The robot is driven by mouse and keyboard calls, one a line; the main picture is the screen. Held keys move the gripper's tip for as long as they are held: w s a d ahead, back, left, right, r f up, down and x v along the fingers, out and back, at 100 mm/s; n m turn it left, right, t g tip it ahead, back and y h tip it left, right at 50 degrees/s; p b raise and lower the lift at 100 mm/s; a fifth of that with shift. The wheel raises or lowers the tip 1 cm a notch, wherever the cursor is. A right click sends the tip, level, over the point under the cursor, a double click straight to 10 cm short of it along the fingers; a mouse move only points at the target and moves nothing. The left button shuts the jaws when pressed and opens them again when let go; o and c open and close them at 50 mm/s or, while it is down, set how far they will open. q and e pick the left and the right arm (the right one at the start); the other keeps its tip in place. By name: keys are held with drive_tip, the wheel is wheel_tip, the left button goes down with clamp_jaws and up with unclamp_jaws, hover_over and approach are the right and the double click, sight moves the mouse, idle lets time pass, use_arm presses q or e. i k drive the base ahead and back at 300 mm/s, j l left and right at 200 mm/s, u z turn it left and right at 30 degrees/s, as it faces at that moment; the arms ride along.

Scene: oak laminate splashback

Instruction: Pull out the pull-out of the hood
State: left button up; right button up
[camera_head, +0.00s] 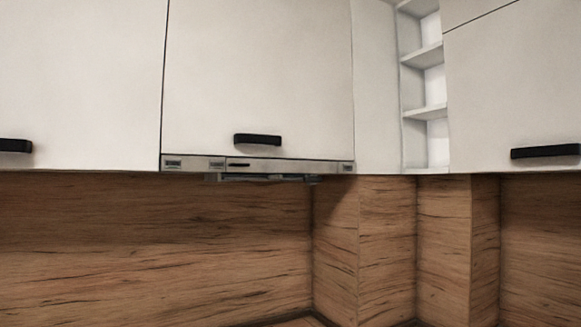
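The hood's pull-out (290,166) shows as a thin grey metal strip along the bottom of the middle white wall cabinet. Its front looks about flush with the cabinet door. It carries small dark panels and a short dark slot (238,165). A darker underside part of the hood (262,178) hangs just below the strip. Neither of my grippers is in the head view, so their distance from the hood cannot be told.
The middle cabinet door (258,80) has a black handle (257,140) just above the strip. White cabinets flank it, with open shelves (424,113) to the right. The oak splashback (150,245) juts out in corners at right. The space below the hood looks clear.

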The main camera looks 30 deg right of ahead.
sight(232, 165)
drive_tip(key=i+l, duration=0.2)
drive_tip(key=l, duration=0.15)
drive_tip(key=i+l, duration=0.15)
drive_tip(key=l, duration=0.2)
drive_tip(key=i+l, duration=0.2)
drive_tip(key=l, duration=0.15)
drive_tip(key=i+l, duration=0.2)
drive_tip(key=l, duration=0.15)
